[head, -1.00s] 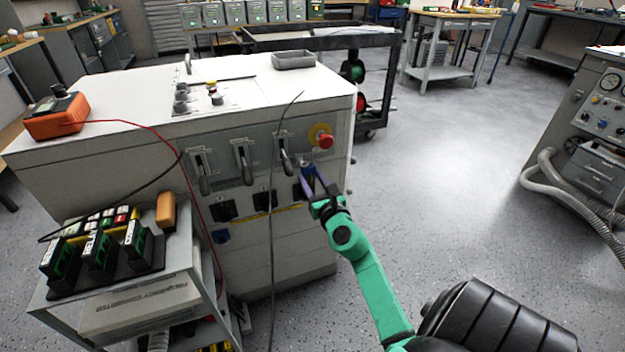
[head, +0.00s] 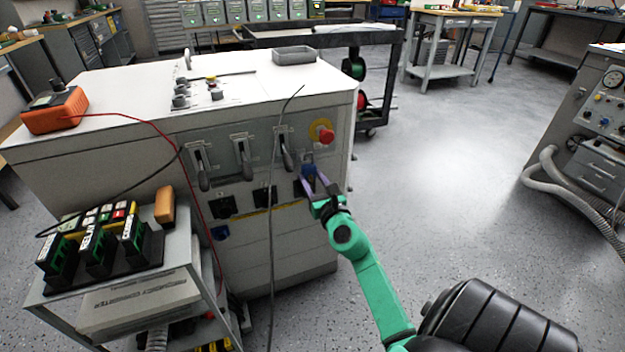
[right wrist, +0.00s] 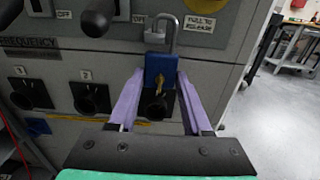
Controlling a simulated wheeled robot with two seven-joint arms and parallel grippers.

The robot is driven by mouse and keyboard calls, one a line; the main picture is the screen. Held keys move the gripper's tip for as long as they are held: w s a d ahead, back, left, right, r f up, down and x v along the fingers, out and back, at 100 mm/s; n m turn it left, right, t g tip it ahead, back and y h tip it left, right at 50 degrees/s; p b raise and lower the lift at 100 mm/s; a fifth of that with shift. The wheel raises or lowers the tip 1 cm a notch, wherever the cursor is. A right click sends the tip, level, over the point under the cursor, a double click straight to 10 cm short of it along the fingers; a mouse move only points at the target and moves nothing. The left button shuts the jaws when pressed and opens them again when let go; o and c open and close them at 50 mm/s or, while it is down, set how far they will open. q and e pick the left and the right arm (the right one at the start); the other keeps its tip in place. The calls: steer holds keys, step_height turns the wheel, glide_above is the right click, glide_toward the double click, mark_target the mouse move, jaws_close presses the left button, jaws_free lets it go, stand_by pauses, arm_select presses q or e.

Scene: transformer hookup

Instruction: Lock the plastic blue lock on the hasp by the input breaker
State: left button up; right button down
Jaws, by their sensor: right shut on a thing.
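The blue padlock (right wrist: 161,70) has a grey shackle (right wrist: 161,33) pointing up and a brass key in its front. My right gripper (right wrist: 160,80) is shut on the padlock's body, one purple finger on each side. In the head view my right gripper (head: 309,175) is at the cabinet front, below the red emergency knob. The hasp (right wrist: 150,35) seems to be behind the shackle. I cannot tell whether the shackle passes through it or is closed. A black breaker handle (right wrist: 98,18) is just left of it. My left gripper is not in view.
The white cabinet (head: 150,150) carries several breaker handles and black sockets (right wrist: 90,98). The red knob (head: 326,136) sticks out above my right gripper. A dark cable (head: 271,230) hangs left of it. A cart (head: 120,290) with meters stands at left.

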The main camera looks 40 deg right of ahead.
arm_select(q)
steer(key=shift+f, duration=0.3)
arm_select(e)
steer(key=shift+f, duration=0.35)
steer(key=shift+c, duration=1.3)
jaws_free()
steer(key=shift+s, duration=0.1)
arm_select(q)
steer(key=shift+b, duration=0.3)
arm_select(e)
steer(key=v, duration=0.5)
